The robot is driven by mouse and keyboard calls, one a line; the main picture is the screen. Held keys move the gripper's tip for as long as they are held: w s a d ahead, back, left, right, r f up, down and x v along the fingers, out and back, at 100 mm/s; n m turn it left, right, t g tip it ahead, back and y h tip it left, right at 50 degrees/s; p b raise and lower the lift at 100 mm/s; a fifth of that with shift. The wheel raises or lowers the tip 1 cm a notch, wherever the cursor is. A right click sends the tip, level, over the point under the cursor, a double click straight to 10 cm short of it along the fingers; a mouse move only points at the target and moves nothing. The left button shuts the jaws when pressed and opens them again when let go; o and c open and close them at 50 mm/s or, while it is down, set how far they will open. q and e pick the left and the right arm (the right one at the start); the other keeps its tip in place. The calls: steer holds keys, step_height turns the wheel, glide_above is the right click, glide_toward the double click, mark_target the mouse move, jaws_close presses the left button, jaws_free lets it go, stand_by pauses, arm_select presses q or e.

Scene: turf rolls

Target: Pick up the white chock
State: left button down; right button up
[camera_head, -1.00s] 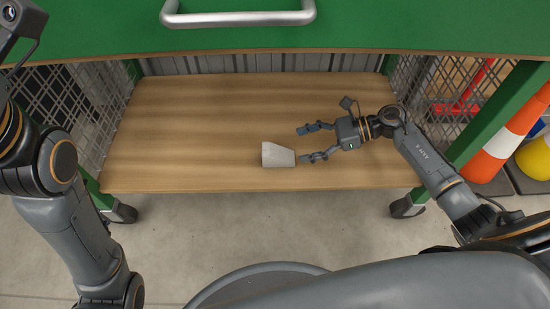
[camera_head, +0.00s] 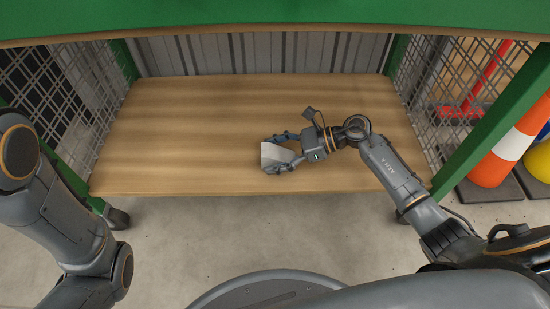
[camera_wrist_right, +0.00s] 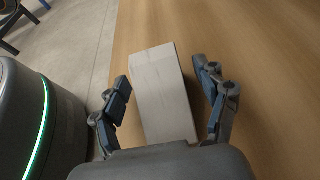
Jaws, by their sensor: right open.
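The white chock (camera_head: 274,155) is a pale wedge-like block lying on the wooden lower shelf (camera_head: 180,140), near its front edge. My right gripper (camera_head: 276,153) is open around it, with one finger at its far side and one at its near side. In the right wrist view the chock (camera_wrist_right: 163,95) lies between the two fingers of the right gripper (camera_wrist_right: 165,90), with small gaps on both sides. My left arm shows at the left of the head view, but its gripper is out of view.
A green upper board (camera_head: 270,20) overhangs the shelf. Wire mesh sides (camera_head: 75,90) and green posts bound it. An orange and white cone (camera_head: 508,150) stands on the right. Most of the shelf left of the chock is clear.

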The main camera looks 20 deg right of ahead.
steer(key=c, duration=1.4)
steer(key=shift+c, duration=0.3)
